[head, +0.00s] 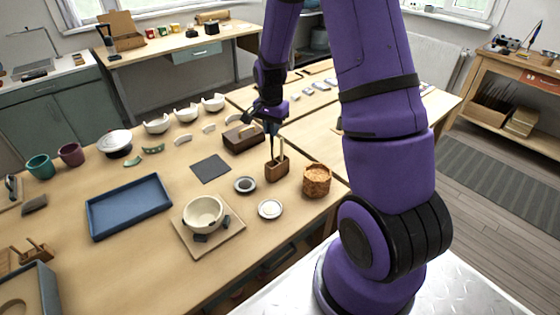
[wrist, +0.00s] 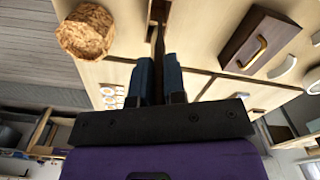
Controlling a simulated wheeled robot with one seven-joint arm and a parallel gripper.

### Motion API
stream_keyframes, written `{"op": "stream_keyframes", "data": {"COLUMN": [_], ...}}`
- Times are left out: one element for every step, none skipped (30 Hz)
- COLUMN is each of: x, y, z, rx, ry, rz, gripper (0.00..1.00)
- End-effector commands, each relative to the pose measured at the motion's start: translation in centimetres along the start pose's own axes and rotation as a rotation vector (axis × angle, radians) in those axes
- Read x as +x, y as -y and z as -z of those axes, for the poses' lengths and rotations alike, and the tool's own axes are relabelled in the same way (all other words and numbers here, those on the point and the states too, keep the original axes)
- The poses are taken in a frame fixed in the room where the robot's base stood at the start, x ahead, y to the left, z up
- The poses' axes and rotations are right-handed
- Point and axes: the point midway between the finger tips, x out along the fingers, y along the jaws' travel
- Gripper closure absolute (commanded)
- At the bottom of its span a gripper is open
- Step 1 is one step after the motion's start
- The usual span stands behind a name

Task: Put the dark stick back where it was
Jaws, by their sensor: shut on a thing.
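My gripper (head: 271,124) is above the small brown wooden holder (head: 277,170) on the table. It is shut on the dark stick (head: 272,144), a thin upright rod whose lower end reaches the holder. I cannot tell how deep it sits in the holder. A lighter stick (head: 282,148) stands in the same holder on the right. In the wrist view, the dark stick (wrist: 158,48) runs between the gripper's two fingers (wrist: 158,80) towards the brown holder at the top edge.
A woven cork-coloured basket (head: 317,181) stands right of the holder, and a wooden box with a handle (head: 243,138) behind left. Two small dishes (head: 245,185) (head: 270,209) and a cream bowl on a board (head: 203,214) are in front. A blue tray (head: 128,206) lies left.

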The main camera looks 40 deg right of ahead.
Motion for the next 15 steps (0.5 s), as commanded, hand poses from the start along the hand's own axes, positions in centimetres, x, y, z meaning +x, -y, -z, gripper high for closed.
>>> {"op": "stream_keyframes", "data": {"x": [1.1,1.6,2.2,2.7,3.0,3.4,3.7,3.9,4.0,4.2,4.3,4.6,4.9,5.2,5.8], "y": [-0.1,-0.1,-0.1,-0.1,-0.1,-0.1,-0.1,-0.1,-0.1,-0.1,-0.1,-0.1,-0.1,-0.1,-0.1], "z": [-0.1,-0.1,0.0,-0.1,0.0,0.0,0.0,0.0,0.0,0.0,0.0,0.0,0.0,0.0,-0.1], "rx": [0.0,0.0,0.0,0.001,0.001,0.001,0.001,0.0,0.0,0.0,-0.001,-0.001,-0.001,-0.002,-0.002], "ry": [0.004,0.004,0.003,0.003,0.003,0.002,0.002,0.002,0.002,0.001,0.001,0.001,0.001,0.002,0.003], "rz": [-0.004,-0.004,-0.003,-0.004,-0.003,-0.002,-0.002,-0.002,-0.002,-0.002,-0.001,-0.001,-0.002,-0.002,-0.003], "gripper": [1.0,1.0,1.0,1.0,1.0,1.0,1.0,1.0,1.0,1.0,1.0,1.0,1.0,1.0,1.0]}}
